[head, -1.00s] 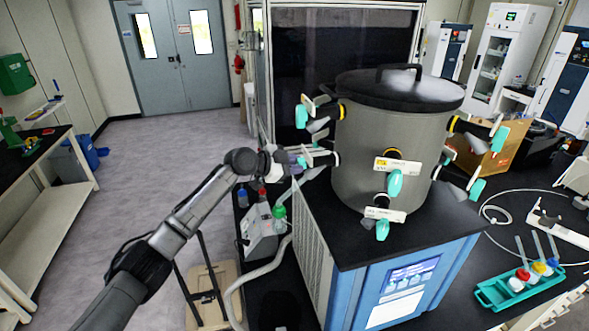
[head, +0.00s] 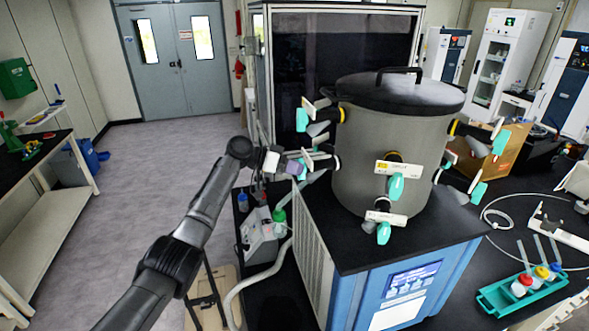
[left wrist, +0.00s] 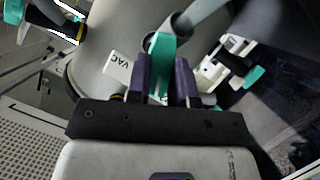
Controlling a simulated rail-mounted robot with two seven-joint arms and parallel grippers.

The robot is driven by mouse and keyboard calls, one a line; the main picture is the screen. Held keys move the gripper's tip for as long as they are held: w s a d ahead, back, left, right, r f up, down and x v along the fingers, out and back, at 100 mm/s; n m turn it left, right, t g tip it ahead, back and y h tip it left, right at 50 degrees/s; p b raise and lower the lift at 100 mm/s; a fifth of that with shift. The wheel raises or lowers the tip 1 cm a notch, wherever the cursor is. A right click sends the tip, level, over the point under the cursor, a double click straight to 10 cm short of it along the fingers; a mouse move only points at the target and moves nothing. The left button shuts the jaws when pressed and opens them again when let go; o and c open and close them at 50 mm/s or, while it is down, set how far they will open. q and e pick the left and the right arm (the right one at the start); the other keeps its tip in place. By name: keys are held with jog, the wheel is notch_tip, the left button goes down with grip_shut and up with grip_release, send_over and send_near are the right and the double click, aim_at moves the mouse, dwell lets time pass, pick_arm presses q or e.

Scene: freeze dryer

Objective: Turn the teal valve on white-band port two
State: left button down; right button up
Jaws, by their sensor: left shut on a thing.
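The grey drum (head: 372,150) carries several side ports with teal valve handles, upper ones with yellow bands and lower ones with pale or dark bands. My left gripper (head: 299,167) is at the lower left port, beside the drum wall. In the left wrist view, its two purple fingers (left wrist: 162,82) are shut on a teal valve handle (left wrist: 161,50), one finger on each side. A white label reading VAC (left wrist: 118,67) is just left of it. Port numbers are too small to read, and the gripped port's band is mostly hidden. My right gripper is out of view.
Another teal valve (head: 302,118) sticks out just above the gripped one; front valves (head: 396,186) face the camera. The drum stands on a blue-and-black cabinet (head: 403,265). A teal tray (head: 497,300) with bottles is at right. Open floor lies left.

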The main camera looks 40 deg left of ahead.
pick_arm(q)
jog(key=n+h+b, duration=0.1)
jog(key=n+h, duration=0.1)
jog(key=n, duration=0.1)
jog(key=shift+w+g, duration=0.1)
jog(key=shift+g, duration=0.3)
jog(key=shift+n+h+b, duration=0.5)
jog(key=shift+n, duration=0.7)
jog(key=shift+a, duration=0.1)
jog(key=c, duration=1)
grip_release()
jog(key=shift+f, duration=0.1)
